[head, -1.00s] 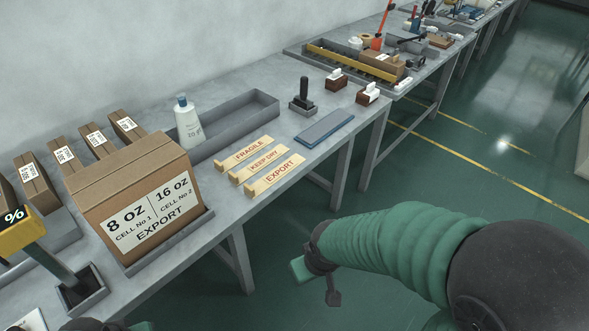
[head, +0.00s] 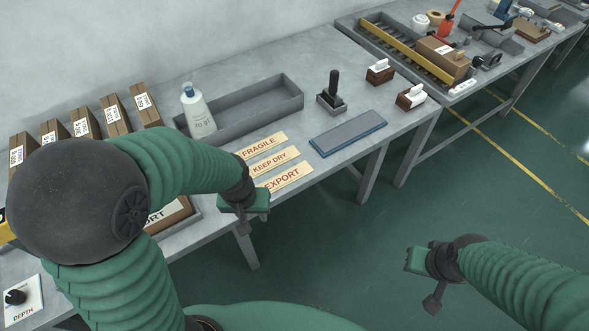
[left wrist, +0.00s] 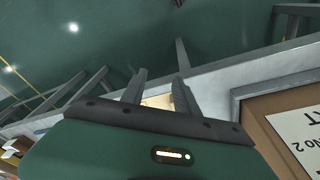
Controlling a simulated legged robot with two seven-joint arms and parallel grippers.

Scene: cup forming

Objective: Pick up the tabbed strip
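Three pale wooden strips lie side by side on the bench: FRAGILE (head: 262,146), KEEP DRY (head: 272,161) and EXPORT (head: 288,176). My left gripper (head: 246,203) is at the bench's front edge, by the left end of the EXPORT strip, and hides that end. In the left wrist view its two fingers (left wrist: 160,76) are apart, with a tan piece (left wrist: 158,101) showing between them; I cannot tell whether they touch it.
A blue-grey pad (head: 348,132), a black-handled stamp (head: 332,93), a white bottle (head: 198,110) and a grey tray (head: 285,90) stand around the strips. A large carton, partly hidden by my left arm, is at the left; it shows in the left wrist view (left wrist: 268,125).

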